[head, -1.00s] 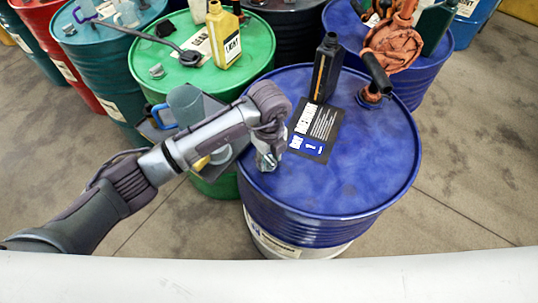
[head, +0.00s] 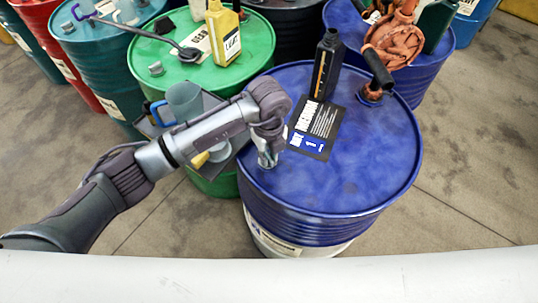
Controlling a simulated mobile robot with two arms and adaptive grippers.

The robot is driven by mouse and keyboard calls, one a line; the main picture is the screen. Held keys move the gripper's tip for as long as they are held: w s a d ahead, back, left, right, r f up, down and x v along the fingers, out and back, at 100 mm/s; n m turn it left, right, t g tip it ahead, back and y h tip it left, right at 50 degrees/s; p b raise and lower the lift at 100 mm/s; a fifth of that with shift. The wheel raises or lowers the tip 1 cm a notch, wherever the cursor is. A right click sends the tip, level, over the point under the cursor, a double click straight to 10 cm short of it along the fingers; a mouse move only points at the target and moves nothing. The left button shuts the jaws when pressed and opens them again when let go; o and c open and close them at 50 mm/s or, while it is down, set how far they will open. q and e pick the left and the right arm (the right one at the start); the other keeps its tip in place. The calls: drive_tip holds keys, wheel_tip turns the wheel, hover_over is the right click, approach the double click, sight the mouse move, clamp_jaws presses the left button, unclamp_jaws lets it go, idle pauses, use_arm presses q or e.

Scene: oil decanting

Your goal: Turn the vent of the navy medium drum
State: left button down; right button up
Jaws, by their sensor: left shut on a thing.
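The navy medium drum (head: 330,185) stands at the centre right of the head view. Its blue top carries a label card (head: 316,128), a dark bottle (head: 326,66) and a pump fitting (head: 371,92) at the right. My left gripper (head: 267,160) points down at the left edge of the drum top. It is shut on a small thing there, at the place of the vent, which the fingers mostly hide. My right gripper is not in view.
A green drum (head: 215,72) with a yellow bottle (head: 225,38) stands behind left. A grey tray with a jug (head: 184,100) is behind my left arm. Another blue drum (head: 420,75) stands behind right. Floor is clear at the right.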

use_arm(q)
drive_tip(key=shift+w+f+m+b, duration=0.1)
drive_tip(key=shift+f+m+b, duration=0.1)
drive_tip(key=shift+m+b, duration=0.5)
drive_tip(key=m+b, duration=0.8)
drive_tip(key=b, duration=0.1)
drive_tip(key=m+b, duration=0.4)
drive_tip(key=b, duration=0.1)
drive_tip(key=shift+a+m, duration=0.3)
drive_tip(key=shift+a, duration=0.05)
drive_tip(key=shift+r+m+b, duration=0.2)
drive_tip(key=shift+m+b, duration=1.2)
drive_tip(key=shift+b, duration=0.2)
drive_tip(key=shift+r, duration=0.1)
drive_tip(key=c, duration=1.1)
unclamp_jaws()
wheel_tip(320, 180, up, 12)
drive_tip(key=shift+f, duration=0.1)
